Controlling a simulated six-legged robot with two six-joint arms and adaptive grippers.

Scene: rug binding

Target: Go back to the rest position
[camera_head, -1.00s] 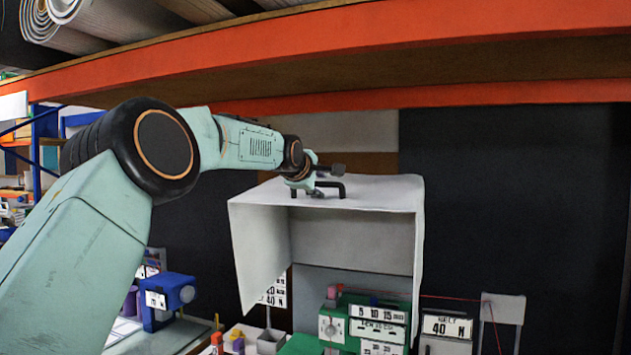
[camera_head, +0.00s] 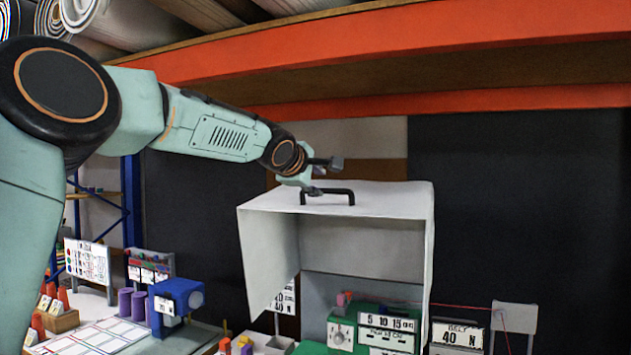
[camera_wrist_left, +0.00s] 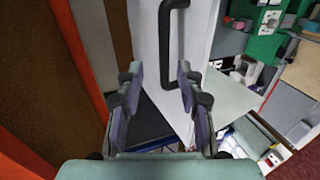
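My left gripper (camera_head: 322,176) is just above the black handle (camera_head: 328,196) on top of a white open-fronted hood (camera_head: 380,200). In the left wrist view the two fingers (camera_wrist_left: 159,72) stand apart, and the gripper is open with nothing clamped. The handle (camera_wrist_left: 170,40) shows beyond and partly between the fingertips there. A small gap seems to separate the gripper from the handle. My right gripper is in neither view.
An orange shelf beam (camera_head: 400,40) runs above my left arm, with rolled rugs (camera_head: 85,14) on it. Under the hood stands a green machine (camera_head: 372,322). A blue device (camera_head: 175,303) and several small items are on the bench at left.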

